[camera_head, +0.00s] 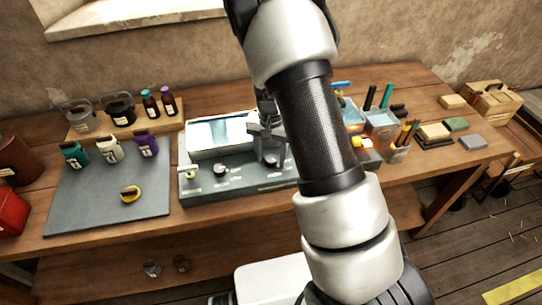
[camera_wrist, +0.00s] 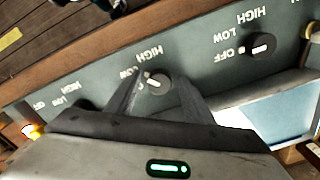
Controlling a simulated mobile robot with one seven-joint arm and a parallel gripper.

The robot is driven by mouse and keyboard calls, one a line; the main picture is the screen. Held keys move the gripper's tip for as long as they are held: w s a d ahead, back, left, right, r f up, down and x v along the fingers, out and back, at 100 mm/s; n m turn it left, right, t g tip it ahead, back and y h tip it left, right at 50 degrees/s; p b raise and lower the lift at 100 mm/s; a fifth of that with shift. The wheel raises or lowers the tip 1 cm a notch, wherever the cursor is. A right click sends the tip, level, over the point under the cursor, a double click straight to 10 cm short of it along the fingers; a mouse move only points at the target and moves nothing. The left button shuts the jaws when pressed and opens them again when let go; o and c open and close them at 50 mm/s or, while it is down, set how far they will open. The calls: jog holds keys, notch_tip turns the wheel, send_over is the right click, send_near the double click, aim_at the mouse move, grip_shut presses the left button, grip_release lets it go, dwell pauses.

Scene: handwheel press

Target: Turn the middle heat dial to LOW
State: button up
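The grey control panel (camera_head: 240,186) is on the front of the press on the bench. In the wrist view its labels appear upside down. The middle heat dial (camera_wrist: 157,83) is a black knob with a light mark, between my fingertips. HIGH and part of LOW show beside it; its exact setting is unclear. My gripper (camera_wrist: 157,80) is open, one finger on each side of this dial; contact cannot be made out. The dial at the right of the wrist view (camera_wrist: 261,46) points near OFF. Another dial (camera_wrist: 86,104) is mostly hidden behind my gripper.
Pen holders and blocks stand to the right. My arm hides the panel's right part in the head view.

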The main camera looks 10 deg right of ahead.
aim_at(271, 160)
notch_tip(271, 160, up, 18)
jog(key=shift+f, duration=0.25)
dwell(0.4)
dwell(0.3)
jog(key=s+r+n+t, duration=0.2)
jog(key=s+r, duration=0.5)
jog(key=s, duration=0.4)
jog(key=s+r+n+t, duration=0.3)
jog(key=s+r, duration=0.3)
jog(key=s, duration=0.5)
jog(key=shift+s+r+n+t, duration=0.3)
jog(key=shift+r+n, duration=0.05)
jog(key=shift+n, duration=0.15)
